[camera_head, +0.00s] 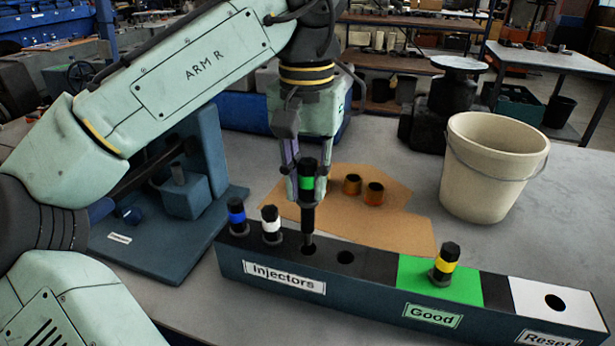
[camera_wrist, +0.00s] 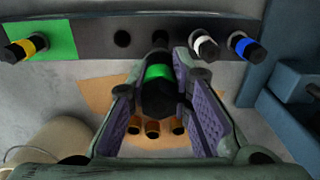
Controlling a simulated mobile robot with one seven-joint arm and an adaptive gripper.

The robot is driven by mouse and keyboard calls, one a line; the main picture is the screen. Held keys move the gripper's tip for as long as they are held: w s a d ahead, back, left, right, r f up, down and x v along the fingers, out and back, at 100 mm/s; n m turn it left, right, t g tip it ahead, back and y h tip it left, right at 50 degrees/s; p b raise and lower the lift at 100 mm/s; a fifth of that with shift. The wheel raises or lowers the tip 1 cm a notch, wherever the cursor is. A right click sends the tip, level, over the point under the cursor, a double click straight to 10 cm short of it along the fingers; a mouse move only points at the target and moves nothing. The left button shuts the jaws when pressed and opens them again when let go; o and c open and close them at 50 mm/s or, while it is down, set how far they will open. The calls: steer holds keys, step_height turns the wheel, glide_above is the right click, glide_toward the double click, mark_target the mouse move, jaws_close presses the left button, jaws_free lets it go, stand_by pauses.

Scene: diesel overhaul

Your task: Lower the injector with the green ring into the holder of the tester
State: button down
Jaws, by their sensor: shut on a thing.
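My gripper (camera_head: 305,188) is shut on the black injector with the green ring (camera_head: 308,215) and holds it upright. In the wrist view the injector (camera_wrist: 158,88) sits between the purple finger pads. Its lower tip is at a hole in the "Injectors" part of the rack (camera_head: 370,298); I cannot tell whether the tip is still inside. The blue tester (camera_head: 214,150) stands to the left, partly hidden behind my arm. A block with a grey pin (camera_head: 183,197) stands on its base plate, but I cannot make out the holder's opening.
Injectors with blue (camera_head: 236,215) and white (camera_head: 270,222) rings stand left in the rack. A yellow-ringed one (camera_head: 445,262) stands in the green "Good" part. The white "Reset" hole is empty. Several brown cups on cardboard (camera_head: 405,228) and a bucket (camera_head: 490,170) stand behind.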

mark_target(308, 244)
steer(key=shift+f, duration=0.15)
steer(key=shift+f+b, duration=0.6)
steer(key=shift+f, duration=1)
steer(key=shift+p, duration=0.4)
steer(key=shift+f+b, duration=0.55)
steer(key=shift+f, duration=1.2)
steer(key=shift+p, duration=0.45)
steer(key=shift+f, duration=0.15)
steer(key=shift+f+b, duration=0.8)
steer(key=shift+f, duration=0.45)
steer(key=shift+r+p, duration=0.1)
steer(key=shift+p, duration=0.35)
